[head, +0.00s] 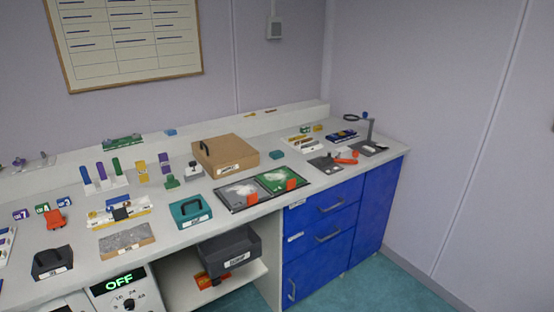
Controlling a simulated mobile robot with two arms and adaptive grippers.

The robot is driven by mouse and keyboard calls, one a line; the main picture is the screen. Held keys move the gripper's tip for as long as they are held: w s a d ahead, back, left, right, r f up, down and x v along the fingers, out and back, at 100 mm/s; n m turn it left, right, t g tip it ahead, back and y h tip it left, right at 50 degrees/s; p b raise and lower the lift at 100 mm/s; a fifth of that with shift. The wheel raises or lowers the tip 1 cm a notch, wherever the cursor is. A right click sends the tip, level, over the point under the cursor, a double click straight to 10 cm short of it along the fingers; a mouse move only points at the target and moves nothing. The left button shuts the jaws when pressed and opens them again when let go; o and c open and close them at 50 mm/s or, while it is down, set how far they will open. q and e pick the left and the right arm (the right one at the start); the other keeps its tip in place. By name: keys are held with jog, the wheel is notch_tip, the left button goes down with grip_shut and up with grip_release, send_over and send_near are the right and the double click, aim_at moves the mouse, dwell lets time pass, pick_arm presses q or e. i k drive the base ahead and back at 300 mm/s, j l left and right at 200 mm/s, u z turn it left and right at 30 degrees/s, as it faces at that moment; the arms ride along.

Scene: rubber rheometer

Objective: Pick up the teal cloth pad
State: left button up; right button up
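A small flat teal piece (277,154), which looks like the teal cloth pad, lies on the white bench just right of the brown box. It is small in the picture, so its texture cannot be told. Another small blue-teal piece (170,132) sits on the raised back ledge. Neither of my grippers is in view.
The brown box (236,153) stands left of the pad, with a black-framed tray (246,209) in front. A magnifier stand (370,131) is at right. Floor (385,285) is clear by the blue drawers (322,235).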

aim_at(277, 154)
jog(key=i+l+u, duration=0.1)
jog(key=u, duration=1.05)
jog(key=l+u, duration=0.2)
jog(key=l, duration=0.25)
jog(key=k+l+u, duration=0.1)
jog(key=l+u, duration=0.15)
jog(key=l, duration=0.15)
jog(key=l+u, duration=0.2)
jog(key=l, duration=0.2)
jog(key=k+l+u, duration=0.25)
jog(key=l, duration=0.15)
jog(key=k+l+u, duration=0.2)
jog(key=l, duration=0.2)
jog(key=l+u, duration=0.25)
jog(key=k+l, duration=0.05)
jog(key=l, duration=0.05)
